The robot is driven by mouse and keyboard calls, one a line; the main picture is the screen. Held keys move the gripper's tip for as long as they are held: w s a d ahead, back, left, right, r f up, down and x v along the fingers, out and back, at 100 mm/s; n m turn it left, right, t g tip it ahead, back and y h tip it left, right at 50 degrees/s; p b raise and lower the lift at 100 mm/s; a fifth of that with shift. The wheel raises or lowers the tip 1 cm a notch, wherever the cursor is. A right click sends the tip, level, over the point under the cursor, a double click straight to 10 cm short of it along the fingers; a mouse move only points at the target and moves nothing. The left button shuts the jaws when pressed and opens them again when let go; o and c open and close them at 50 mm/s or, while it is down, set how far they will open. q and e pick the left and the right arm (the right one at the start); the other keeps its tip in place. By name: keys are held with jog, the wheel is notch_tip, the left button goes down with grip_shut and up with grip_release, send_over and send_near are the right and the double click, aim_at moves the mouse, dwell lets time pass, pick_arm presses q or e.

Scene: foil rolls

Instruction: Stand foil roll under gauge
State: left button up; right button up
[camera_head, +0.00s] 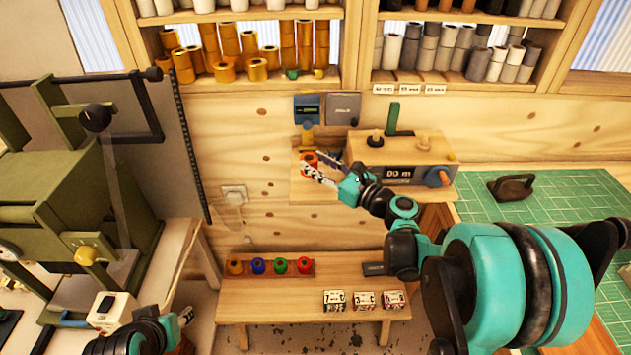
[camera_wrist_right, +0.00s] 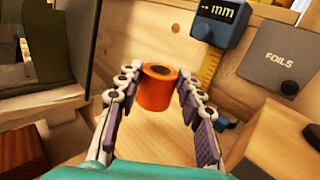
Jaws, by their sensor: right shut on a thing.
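An orange-red foil roll (camera_head: 308,159) is upright between the fingers of my right gripper (camera_head: 319,167), which is shut on it. In the right wrist view the roll (camera_wrist_right: 156,94) shows its dark core hole on top, with a finger on each side. The gauge is a blue box with a small display (camera_head: 307,108) on the back wall; it reads "mm" in the wrist view (camera_wrist_right: 225,20). A yellow scale (camera_head: 307,133) hangs below it. The roll is close to this scale; I cannot tell whether its base touches the wooden ledge (camera_head: 312,192). My left gripper (camera_head: 185,316) is low at left, its fingers mostly hidden.
A wooden box with a "00 m" display (camera_head: 400,172) stands right of the roll. A grey "FOILS" plate (camera_wrist_right: 278,60) is beside the gauge. Below, a bench (camera_head: 300,309) bears a rack of coloured spools (camera_head: 272,268) and several small boxes. A green press (camera_head: 80,190) fills the left.

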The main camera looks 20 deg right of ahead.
jog(key=shift+w+a+f, duration=0.15)
jog(key=shift+f, duration=0.05)
notch_tip(320, 180, down, 4)
jog(key=shift+f+b, duration=0.1)
jog(key=shift+b, duration=1.05)
jog(key=shift+r, duration=0.2)
jog(key=shift+f, duration=0.2)
jog(key=o, duration=1.2)
jog(key=shift+r, duration=0.1)
